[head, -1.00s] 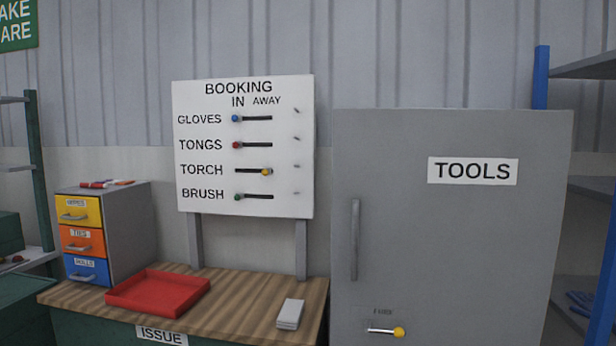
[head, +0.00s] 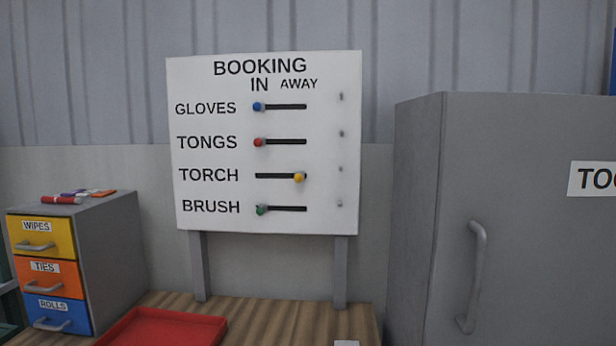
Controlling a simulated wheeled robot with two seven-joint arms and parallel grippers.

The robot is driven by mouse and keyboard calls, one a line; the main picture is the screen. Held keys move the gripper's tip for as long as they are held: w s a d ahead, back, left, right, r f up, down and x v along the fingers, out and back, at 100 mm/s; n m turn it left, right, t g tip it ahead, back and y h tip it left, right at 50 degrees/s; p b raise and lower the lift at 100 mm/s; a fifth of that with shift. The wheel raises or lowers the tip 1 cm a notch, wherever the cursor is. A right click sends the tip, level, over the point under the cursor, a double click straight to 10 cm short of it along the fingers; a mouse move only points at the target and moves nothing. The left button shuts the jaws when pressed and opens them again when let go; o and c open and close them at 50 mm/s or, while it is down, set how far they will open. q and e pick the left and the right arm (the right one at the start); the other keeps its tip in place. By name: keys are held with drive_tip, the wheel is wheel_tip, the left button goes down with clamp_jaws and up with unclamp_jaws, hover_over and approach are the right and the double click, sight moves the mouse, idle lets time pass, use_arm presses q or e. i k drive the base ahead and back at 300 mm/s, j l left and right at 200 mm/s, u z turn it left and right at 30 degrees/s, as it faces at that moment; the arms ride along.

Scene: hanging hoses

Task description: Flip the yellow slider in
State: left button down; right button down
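The yellow slider (head: 299,177) is a small round knob in the TORCH row of the white booking board (head: 208,75). It sits at the right end of its black slot, on the AWAY side. The blue slider (head: 258,107) for GLOVES, the red slider (head: 257,142) for TONGS and the green slider (head: 262,209) for BRUSH sit at the left ends of their slots, on the IN side. Neither of my grippers shows in the head view.
The board stands on two grey posts behind a wooden counter (head: 270,312). A red tray (head: 165,328) lies on the counter. A drawer unit (head: 105,250) stands at left. A tall grey cabinet (head: 425,200) with a handle stands at right. The space before the board looks clear.

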sight(299, 177)
drive_tip(key=i+j, duration=0.2)
drive_tip(key=j, duration=0.15)
drive_tip(key=i+j, duration=0.2)
drive_tip(key=j, duration=0.2)
drive_tip(key=i+j, duration=0.2)
drive_tip(key=j, duration=0.15)
drive_tip(key=i+j+z, duration=0.1)
drive_tip(key=j, duration=0.3)
drive_tip(key=i, duration=0.05)
